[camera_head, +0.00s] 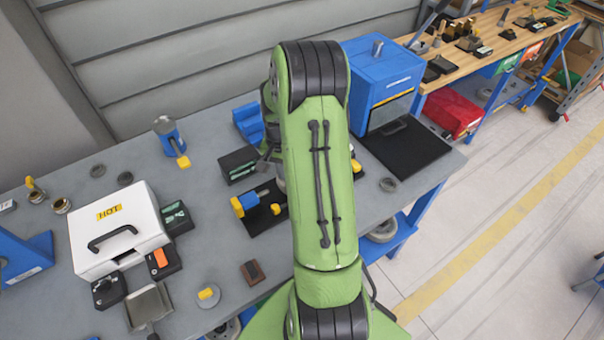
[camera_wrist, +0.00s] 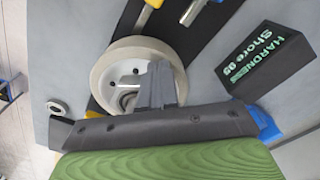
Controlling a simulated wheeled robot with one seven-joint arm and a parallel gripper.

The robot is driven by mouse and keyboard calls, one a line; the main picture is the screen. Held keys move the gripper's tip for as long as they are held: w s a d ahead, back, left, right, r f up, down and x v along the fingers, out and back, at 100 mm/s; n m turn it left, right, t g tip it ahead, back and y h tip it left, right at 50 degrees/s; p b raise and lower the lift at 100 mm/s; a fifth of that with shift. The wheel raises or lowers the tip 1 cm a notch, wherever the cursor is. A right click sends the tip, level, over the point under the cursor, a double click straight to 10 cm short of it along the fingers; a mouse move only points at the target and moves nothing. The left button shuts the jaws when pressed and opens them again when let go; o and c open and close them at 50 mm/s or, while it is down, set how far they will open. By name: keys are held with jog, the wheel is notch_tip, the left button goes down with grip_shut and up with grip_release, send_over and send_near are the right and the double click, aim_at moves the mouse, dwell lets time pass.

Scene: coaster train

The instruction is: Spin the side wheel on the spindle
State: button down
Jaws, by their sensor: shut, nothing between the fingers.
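In the wrist view the side wheel (camera_wrist: 107,68) is a pale grey tyre around a white hub with small holes and a round metal centre. My gripper (camera_wrist: 161,70) is shut, its dark fingers together and empty. The fingertips overlap the right part of the hub, inside the rim in the picture; I cannot tell whether they touch it. The spindle behind the wheel is hidden.
A black block (camera_wrist: 262,62) marked "HARDNESS Shore" stands right of the wheel in the wrist view. A small grey ring (camera_wrist: 58,108) lies to the left. In the head view a blue machine (camera_head: 375,65) and a white HOT box (camera_head: 125,222) stand on the grey bench (camera_head: 205,135).

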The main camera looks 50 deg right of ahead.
jog(key=shift+s+a+f+b, duration=0.1)
jog(key=shift+s+b, duration=0.35)
jog(key=shift+s, duration=0.95)
jog(key=shift+s+d, duration=0.3)
jog(key=shift+s, duration=0.3)
jog(key=shift+s+d, duration=0.3)
jog(key=shift+s, duration=0.3)
jog(key=shift+s+d, duration=0.75)
jog(key=shift+d, duration=0.15)
jog(key=shift+s+d, duration=0.1)
jog(key=shift+d, duration=0.95)
jog(key=shift+w+d+p, duration=0.25)
jog(key=shift+d, duration=0.5)
jog(key=shift+w+d+p, duration=0.25)
jog(key=shift+d, duration=0.5)
jog(key=shift+w+d, duration=0.8)
jog(key=shift+w, duration=0.2)
